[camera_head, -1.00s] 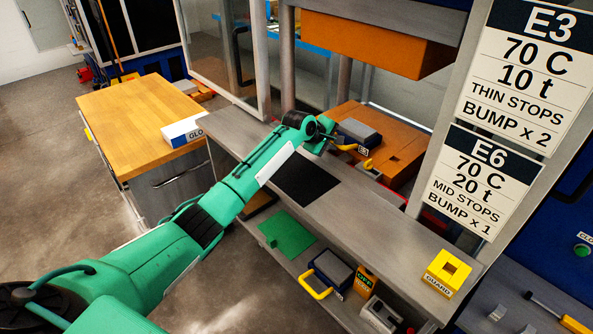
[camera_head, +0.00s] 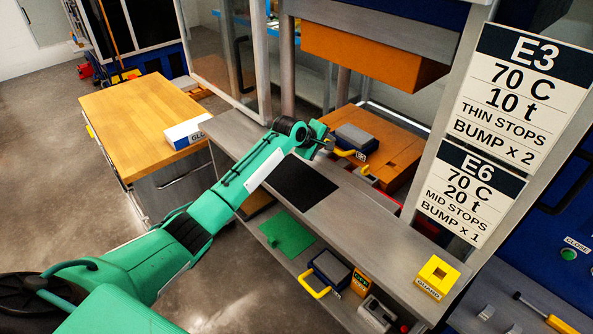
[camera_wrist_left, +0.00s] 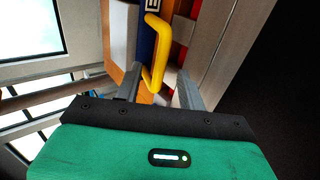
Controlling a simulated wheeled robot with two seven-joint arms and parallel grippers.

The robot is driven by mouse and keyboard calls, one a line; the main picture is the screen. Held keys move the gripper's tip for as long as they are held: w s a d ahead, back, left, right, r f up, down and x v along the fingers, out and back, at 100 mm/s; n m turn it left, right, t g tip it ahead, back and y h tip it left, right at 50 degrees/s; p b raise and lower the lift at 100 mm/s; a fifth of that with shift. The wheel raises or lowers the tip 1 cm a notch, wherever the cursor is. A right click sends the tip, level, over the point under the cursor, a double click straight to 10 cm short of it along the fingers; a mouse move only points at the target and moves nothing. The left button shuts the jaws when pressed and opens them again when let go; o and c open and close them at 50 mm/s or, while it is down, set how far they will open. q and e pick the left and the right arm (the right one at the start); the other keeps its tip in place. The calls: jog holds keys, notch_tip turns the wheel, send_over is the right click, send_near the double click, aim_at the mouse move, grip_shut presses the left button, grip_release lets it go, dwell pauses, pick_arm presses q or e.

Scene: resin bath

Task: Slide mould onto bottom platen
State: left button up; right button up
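The mould (camera_head: 357,134), a grey and dark-blue block with a yellow handle, rests at the near left part of the orange bottom platen (camera_head: 403,151). Its label is only partly readable. My left gripper (camera_head: 328,150) is at the handle, on the near side of the mould. In the left wrist view the two fingers (camera_wrist_left: 158,80) stand apart. The yellow handle (camera_wrist_left: 157,50) reaches in between them, with gaps visible to both sides. The mould's far side is hidden in the wrist view. My right gripper is out of view.
The orange upper block (camera_head: 370,57) hangs above the bottom platen. A grey bench (camera_head: 375,215) with a black mat (camera_head: 302,180) runs in front. A yellow guard block (camera_head: 438,275) sits at its right end. Another yellow-handled mould (camera_head: 331,268) stands on the lower shelf.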

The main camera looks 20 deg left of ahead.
pick_arm(q)
jog(key=shift+p+v, duration=1.25)
jog(key=shift+s+a+r+p, duration=0.15)
jog(key=shift+s+r+p, duration=0.3)
jog(key=shift+p, duration=0.25)
jog(key=shift+w+f, duration=0.1)
jog(key=shift+a, duration=0.1)
